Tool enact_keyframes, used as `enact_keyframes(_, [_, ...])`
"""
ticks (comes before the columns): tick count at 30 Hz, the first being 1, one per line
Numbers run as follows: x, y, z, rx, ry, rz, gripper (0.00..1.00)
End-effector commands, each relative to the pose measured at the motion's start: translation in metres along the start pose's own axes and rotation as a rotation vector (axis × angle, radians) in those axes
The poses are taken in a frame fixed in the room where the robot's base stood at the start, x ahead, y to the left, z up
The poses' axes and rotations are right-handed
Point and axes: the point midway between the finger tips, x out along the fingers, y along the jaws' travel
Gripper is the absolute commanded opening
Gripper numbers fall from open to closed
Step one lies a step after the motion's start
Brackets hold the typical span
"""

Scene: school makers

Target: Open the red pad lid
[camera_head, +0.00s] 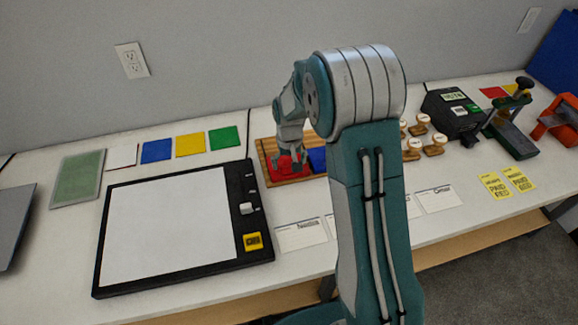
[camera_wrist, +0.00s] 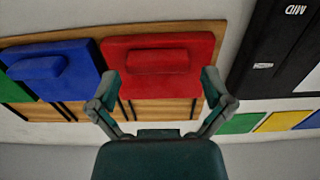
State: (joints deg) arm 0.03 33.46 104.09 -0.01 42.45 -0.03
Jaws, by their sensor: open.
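The red pad lid (camera_wrist: 160,82) is a flat red cover with a raised red handle (camera_wrist: 157,61), and it looks closed. In the head view the red pad (camera_head: 289,166) sits at the left part of a wooden tray (camera_head: 267,148), partly hidden by my gripper. My gripper (camera_wrist: 162,88) is open, with its two fingers spread near the left and right sides of the red lid in the wrist view. In the head view my gripper (camera_head: 290,152) is low over the red pad. I cannot tell whether the fingers touch it.
A blue pad (camera_wrist: 52,70) lies beside the red one on the same tray. A black-framed board (camera_head: 170,225) lies to the left. Wooden-handled stamps (camera_head: 420,140) and a black device (camera_head: 452,112) stand to the right. White cards (camera_head: 301,234) lie in front.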

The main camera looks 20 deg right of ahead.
Motion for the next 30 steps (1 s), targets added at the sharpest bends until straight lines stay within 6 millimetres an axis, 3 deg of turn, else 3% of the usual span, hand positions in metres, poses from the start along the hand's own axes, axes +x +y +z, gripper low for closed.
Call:
enact_keyframes(4, [0.013, 0.000, 0.000, 0.000, 0.000, 0.000, 1.00])
enact_keyframes(13, [0.016, 0.000, 0.000, 0.000, 0.000, 0.000, 1.00])
enact_keyframes(14, [0.016, 0.000, 0.000, 0.000, 0.000, 0.000, 0.91])
enact_keyframes(18, [0.016, 0.000, 0.000, 0.000, 0.000, 0.000, 0.29])
enact_keyframes(19, [0.016, 0.000, 0.000, 0.000, 0.000, 0.000, 0.24])
enact_keyframes(25, [0.017, 0.000, -0.004, 0.000, 0.000, 0.000, 0.24])
enact_keyframes(30, [0.018, 0.000, -0.028, 0.000, 0.000, 0.000, 0.25])
